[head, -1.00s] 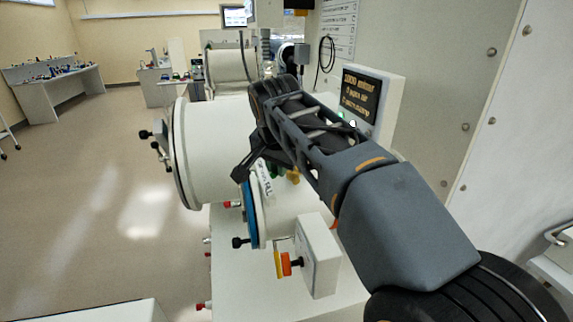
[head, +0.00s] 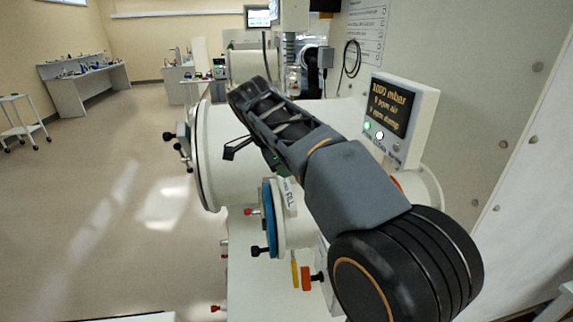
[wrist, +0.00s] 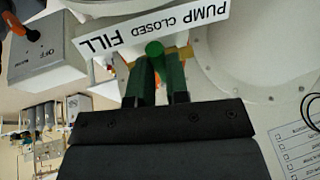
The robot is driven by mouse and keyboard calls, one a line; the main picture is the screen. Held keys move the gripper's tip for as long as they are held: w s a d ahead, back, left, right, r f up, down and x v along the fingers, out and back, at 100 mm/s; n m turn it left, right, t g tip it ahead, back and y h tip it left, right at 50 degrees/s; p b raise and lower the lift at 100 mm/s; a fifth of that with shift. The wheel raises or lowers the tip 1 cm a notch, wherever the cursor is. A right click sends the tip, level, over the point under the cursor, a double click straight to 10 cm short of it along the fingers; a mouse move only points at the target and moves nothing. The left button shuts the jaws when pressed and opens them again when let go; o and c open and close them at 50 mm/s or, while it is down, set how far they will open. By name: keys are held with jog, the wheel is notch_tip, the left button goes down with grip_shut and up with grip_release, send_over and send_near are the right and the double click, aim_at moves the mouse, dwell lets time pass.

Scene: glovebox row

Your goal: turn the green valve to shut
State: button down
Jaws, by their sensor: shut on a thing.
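The green valve (wrist: 155,49) shows in the wrist view as a round green hub on a brass-coloured fitting. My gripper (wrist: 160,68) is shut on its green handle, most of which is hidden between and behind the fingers. The white label (wrist: 150,28) reads PUMP, CLOSED, FILL, upside down, just beyond the hub. I cannot tell exactly which word the handle points at. In the head view only a bit of green (head: 273,161) shows beside my arm, above the label's FILL end (head: 291,194); my arm hides the rest.
A display box (head: 401,115) stands close right of my arm. A big white round port (head: 222,160) lies left, and a smaller blue-rimmed port (head: 269,220) below. An off-switch box (wrist: 45,50) with an orange-and-black knob is near the gripper.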

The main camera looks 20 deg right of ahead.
jog(key=shift+w+m, duration=0.25)
jog(key=shift+m, duration=0.15)
jog(key=c, duration=1.1)
grip_release()
jog(key=p+v, duration=0.2)
jog(key=v, duration=1.2)
jog(key=shift+w, duration=0.15)
jog(key=shift+a+f, duration=0.1)
